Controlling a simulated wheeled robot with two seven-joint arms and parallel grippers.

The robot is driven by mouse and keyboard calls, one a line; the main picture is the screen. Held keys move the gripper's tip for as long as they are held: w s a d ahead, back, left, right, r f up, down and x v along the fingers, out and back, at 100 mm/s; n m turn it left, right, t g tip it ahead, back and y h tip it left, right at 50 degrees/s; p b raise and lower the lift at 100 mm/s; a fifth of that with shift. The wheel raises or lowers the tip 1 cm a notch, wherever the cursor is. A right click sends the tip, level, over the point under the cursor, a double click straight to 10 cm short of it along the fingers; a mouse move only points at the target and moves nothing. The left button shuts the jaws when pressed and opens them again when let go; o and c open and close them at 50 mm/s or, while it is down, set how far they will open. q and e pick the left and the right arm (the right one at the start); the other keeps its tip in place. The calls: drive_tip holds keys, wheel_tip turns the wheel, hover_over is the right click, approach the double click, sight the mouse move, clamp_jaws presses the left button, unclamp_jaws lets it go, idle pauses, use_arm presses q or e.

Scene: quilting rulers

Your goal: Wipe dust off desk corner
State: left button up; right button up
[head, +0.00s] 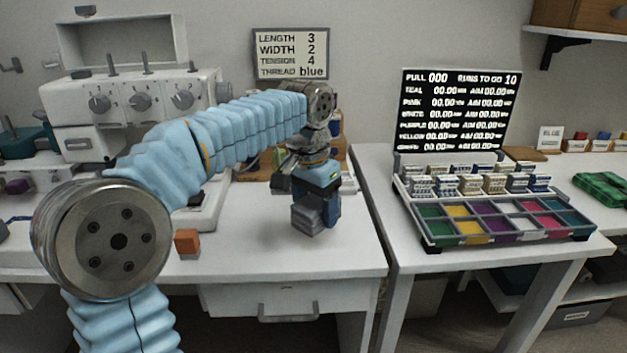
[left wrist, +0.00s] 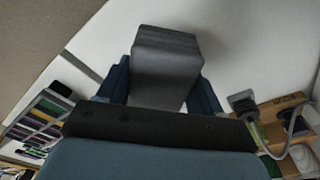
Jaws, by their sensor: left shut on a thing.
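My left gripper (head: 320,205) reaches over the white desk (head: 345,252) near its right side, pointing down. Its blue fingers are shut on a grey block (head: 307,217), which looks like a wiping pad or cloth. In the left wrist view the grey block (left wrist: 165,62) sits between the two blue fingers, above or on the white surface; I cannot tell whether it touches. The front right corner of the desk is bare in the head view. I make out no dust. My right gripper is not in view.
A white sewing machine (head: 140,105) stands at the back left. A small orange block (head: 187,242) lies near the front edge. A wooden holder (head: 250,165) stands behind my gripper. A second table (head: 420,262), across a narrow gap, holds a tray of coloured compartments (head: 490,240) and a black display (head: 455,112).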

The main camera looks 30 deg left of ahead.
use_arm(q)
drive_tip(key=shift+r+p, duration=0.5)
drive_tip(key=shift+r, duration=0.45)
drive_tip(key=shift+r+p, duration=0.35)
drive_tip(key=shift+r, duration=0.45)
